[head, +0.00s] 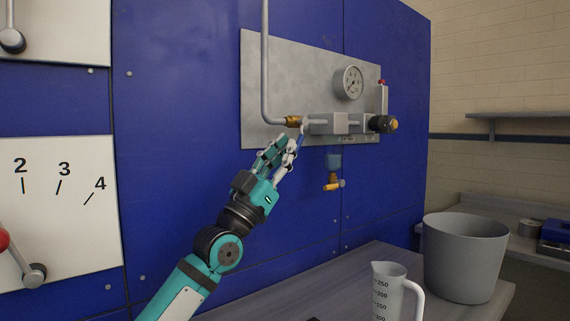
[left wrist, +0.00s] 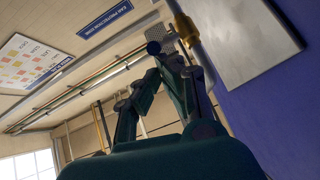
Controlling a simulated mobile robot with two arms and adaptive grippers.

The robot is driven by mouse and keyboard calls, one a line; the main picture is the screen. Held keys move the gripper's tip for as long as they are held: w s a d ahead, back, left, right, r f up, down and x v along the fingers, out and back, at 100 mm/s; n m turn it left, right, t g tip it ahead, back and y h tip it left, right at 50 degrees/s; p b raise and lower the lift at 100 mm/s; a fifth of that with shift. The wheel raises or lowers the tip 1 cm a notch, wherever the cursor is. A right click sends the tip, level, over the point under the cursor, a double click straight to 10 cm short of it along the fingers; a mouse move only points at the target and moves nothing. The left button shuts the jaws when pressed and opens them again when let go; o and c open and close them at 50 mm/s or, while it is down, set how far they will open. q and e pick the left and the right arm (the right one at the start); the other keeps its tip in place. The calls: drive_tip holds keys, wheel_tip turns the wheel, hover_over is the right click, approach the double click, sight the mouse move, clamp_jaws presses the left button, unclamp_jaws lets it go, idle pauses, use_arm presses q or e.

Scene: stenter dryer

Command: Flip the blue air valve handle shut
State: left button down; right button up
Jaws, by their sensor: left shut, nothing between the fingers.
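The air valve's brass body (head: 292,121) sits on the grey pipe at the lower left of the grey panel; it also shows in the left wrist view (left wrist: 184,27). Its blue handle (head: 301,141) points down from the valve, partly hidden by my fingers. A round dark blue end (left wrist: 153,47), which looks like the handle's tip, shows just past my fingertips in the left wrist view. My left gripper (head: 287,142) is shut and empty, just below the valve and close beside the handle. I cannot tell whether it touches it. My right gripper is not in view.
The panel (head: 270,75) carries a round gauge (head: 349,83), a black knob (head: 381,123) and a filter bowl (head: 334,161). Below, a grey table (head: 340,285) holds a measuring jug (head: 388,292) and a grey bucket (head: 464,258). A lever panel (head: 60,240) stands at left.

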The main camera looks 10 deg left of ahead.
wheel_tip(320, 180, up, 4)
use_arm(q)
drive_tip(key=w+d+f+p, duration=0.2)
drive_tip(key=f, duration=0.1)
drive_tip(key=shift+w+d+f, duration=0.1)
drive_tip(key=shift+w+d, duration=0.25)
drive_tip(key=shift+d, duration=0.05)
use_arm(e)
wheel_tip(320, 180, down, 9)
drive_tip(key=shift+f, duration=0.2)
use_arm(q)
drive_tip(key=shift+f, duration=0.15)
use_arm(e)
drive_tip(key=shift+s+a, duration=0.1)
use_arm(q)
drive_tip(key=s+a+f, duration=0.3)
drive_tip(key=s+a, duration=0.7)
drive_tip(key=s, duration=0.1)
drive_tip(key=shift+s, duration=0.35)
drive_tip(key=shift+a+f, duration=0.1)
